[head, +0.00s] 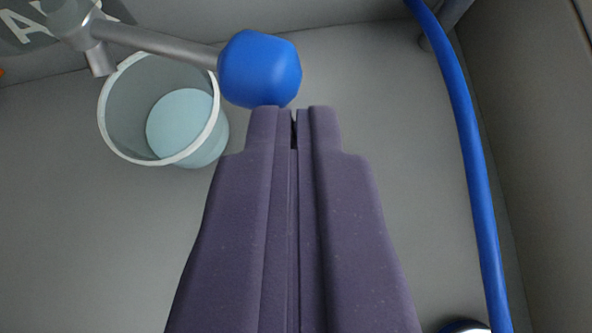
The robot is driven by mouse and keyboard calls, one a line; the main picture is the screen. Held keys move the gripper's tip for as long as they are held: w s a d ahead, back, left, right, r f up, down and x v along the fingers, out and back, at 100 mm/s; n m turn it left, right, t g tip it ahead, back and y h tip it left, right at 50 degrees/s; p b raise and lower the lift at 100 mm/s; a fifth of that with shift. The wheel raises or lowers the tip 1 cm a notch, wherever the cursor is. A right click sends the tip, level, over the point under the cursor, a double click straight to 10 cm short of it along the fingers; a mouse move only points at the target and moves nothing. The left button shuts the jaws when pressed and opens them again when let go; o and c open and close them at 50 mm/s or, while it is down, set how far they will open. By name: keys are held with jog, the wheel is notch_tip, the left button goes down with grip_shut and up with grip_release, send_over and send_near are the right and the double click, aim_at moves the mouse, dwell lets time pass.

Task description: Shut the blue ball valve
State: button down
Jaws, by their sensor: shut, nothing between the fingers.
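The blue ball valve shows at the top of the head view as a blue knob (260,68) on the end of a grey metal lever (155,42). The lever runs left to a grey metal valve body (82,30), partly cut off by the top edge. My gripper (293,112) is shut and empty, pointing up the picture. Its fingertips are at the lower edge of the blue knob and overlap it slightly in the picture. I cannot tell whether they touch it.
A translucent bucket (112,118) with a pale rim stands below the lever and outlet, with light blue liquid in it. A blue hose (470,150) runs down the right side beside a grey wall (540,120). The grey floor between is clear.

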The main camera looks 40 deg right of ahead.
jog(key=shift+w+d, duration=0.15)
jog(key=shift+d, duration=0.5)
jog(key=shift+w+d, duration=0.15)
jog(key=shift+d, duration=0.45)
jog(key=shift+a, duration=0.1)
